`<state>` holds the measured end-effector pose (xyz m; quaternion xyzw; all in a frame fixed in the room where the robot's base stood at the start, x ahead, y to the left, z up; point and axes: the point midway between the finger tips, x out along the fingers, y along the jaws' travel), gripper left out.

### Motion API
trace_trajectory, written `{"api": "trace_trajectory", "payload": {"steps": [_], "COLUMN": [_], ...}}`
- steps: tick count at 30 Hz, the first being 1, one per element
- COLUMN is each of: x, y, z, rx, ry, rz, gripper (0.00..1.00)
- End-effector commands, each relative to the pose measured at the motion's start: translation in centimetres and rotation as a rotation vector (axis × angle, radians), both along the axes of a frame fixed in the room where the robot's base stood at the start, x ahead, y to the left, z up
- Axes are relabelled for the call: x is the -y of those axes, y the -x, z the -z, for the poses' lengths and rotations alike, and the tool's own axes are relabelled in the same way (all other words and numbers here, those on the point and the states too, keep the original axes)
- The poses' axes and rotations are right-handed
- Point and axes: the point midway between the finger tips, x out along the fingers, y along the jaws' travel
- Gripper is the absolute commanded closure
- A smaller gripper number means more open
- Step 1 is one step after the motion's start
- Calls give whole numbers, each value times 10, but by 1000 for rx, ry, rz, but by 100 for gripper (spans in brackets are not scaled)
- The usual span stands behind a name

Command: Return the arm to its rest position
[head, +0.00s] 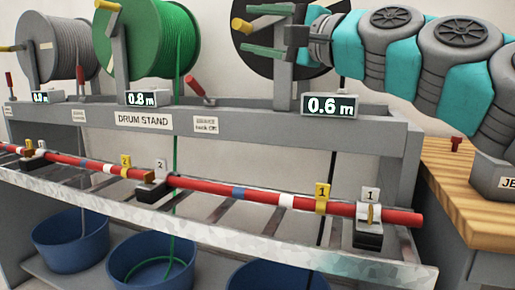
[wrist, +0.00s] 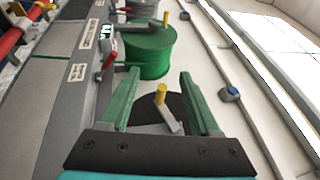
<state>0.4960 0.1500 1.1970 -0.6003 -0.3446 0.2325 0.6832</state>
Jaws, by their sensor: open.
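My gripper (head: 248,30) is at the upper middle of the head view, its two green fingers pointing left in front of the black drum (head: 283,68). My teal and grey arm reaches in from the right. In the wrist view my gripper (wrist: 157,76) is open, with a clear gap between the fingers. The yellow crank handle (wrist: 161,93) of the black drum shows between them in the picture. I cannot tell how near it is in depth. No object is held.
The drum stand (head: 260,122) carries the green drum (head: 160,40), a grey drum (head: 60,45), red levers and length displays (head: 330,105). A red tagged rod (head: 260,195) lies below. Blue buckets (head: 70,240) stand underneath. A wooden bench (head: 455,190) is at right.

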Motion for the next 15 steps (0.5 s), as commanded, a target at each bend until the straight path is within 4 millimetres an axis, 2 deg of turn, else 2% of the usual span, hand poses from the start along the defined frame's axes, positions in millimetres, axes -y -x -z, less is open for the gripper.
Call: {"api": "trace_trajectory", "payload": {"steps": [5, 8, 13, 15], "x": [-16, -27, -45, -52], "y": [10, 17, 30, 37], "z": [25, 47, 98, 127], "rx": [12, 15, 15, 8], "ry": [115, 202, 386, 480], "rz": [-6, -14, -35, -49], "gripper": [37, 37, 37, 37]}}
